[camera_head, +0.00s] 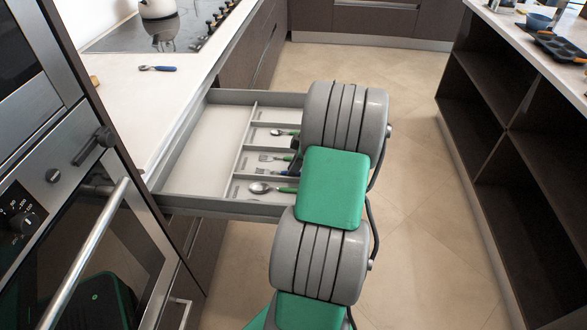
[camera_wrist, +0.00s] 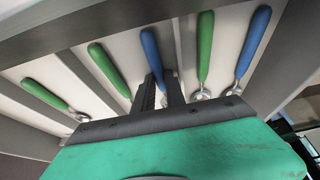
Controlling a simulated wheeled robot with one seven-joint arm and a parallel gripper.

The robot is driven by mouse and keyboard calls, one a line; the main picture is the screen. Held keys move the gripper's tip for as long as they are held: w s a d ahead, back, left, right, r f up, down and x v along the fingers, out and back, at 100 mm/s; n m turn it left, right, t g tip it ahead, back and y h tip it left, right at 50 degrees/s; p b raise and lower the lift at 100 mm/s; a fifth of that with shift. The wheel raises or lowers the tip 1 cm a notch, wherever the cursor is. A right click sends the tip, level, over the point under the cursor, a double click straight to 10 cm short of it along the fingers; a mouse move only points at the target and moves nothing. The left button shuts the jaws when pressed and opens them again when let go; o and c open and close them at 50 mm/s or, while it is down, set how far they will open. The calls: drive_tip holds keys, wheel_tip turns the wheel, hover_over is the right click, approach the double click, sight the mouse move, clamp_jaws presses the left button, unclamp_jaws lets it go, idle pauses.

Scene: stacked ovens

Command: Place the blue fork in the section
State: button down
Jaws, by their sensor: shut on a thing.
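The blue fork shows in the wrist view as a blue handle (camera_wrist: 152,52), with its lower part between the two dark fingers of my gripper (camera_wrist: 159,95). The gripper is shut on it. The head view shows the fork's tines (camera_head: 266,171) low in a section of the open drawer (camera_head: 215,143), beside a green-handled fork (camera_head: 268,157). That green handle (camera_wrist: 108,68) lies left of the blue one in the wrist view. Whether the blue fork touches the section floor I cannot tell.
Thin dividers (camera_head: 246,149) part the drawer's sections. A green-handled spoon (camera_head: 261,187) lies in the front section; another spoon (camera_head: 280,132) lies farther back. A wide left compartment is empty. A blue-handled utensil (camera_head: 158,68) lies on the counter. An oven handle (camera_head: 90,250) juts out nearby.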

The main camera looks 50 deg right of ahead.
drive_tip(key=shift+r, duration=0.1)
drive_tip(key=shift+f, duration=0.2)
drive_tip(key=c, duration=1.7)
unclamp_jaws()
